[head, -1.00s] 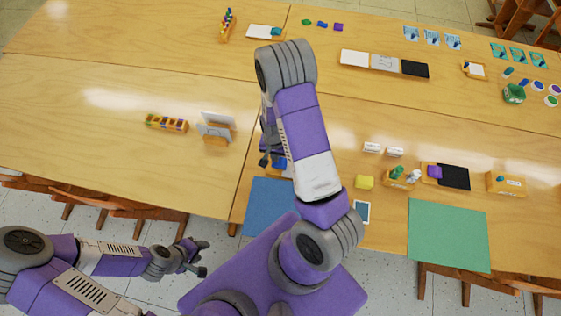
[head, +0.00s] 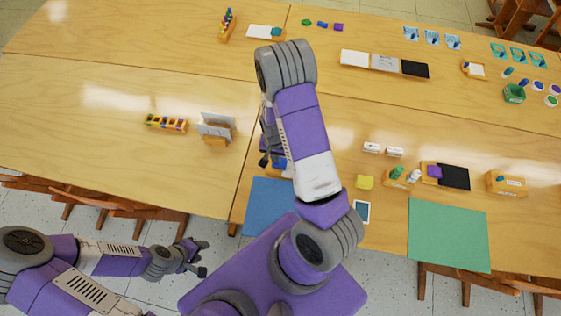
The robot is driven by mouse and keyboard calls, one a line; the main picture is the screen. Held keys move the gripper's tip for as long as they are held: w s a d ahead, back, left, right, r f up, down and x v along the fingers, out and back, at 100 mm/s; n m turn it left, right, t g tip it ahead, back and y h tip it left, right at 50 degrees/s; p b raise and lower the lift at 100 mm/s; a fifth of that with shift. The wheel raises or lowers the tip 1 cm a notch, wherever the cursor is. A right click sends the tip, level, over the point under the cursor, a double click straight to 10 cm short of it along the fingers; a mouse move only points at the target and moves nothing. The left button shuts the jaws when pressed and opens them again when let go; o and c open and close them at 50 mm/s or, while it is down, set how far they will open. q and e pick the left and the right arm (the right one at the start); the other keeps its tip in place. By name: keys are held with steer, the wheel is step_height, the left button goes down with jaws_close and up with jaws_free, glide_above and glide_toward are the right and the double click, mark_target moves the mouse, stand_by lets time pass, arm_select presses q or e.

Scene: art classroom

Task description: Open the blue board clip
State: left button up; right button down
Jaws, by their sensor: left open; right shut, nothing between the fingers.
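A small blue thing (head: 280,163), which may be the blue board clip, sits near the table's front edge, mostly hidden behind my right arm. I cannot tell whether it is open. My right gripper (head: 265,160) is beside it on the left, partly covered by my own arm. It is shut, with nothing visible in it; contact with the blue thing cannot be seen. My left gripper (head: 198,258) is open and empty, low at the left, beyond the table's front edge and away from the blue thing.
A blue mat (head: 266,205) and a green mat (head: 448,235) lie along the front edge. A grey panel (head: 216,124) stands at left. The left table surface is mostly clear.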

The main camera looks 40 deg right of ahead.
steer(key=shift+f+b, duration=0.85)
steer(key=shift+f, duration=0.1)
stand_by(0.8)
step_height(320, 180, up, 7)
steer(key=p, duration=0.6)
steer(key=shift+r, duration=0.1)
stand_by(0.6)
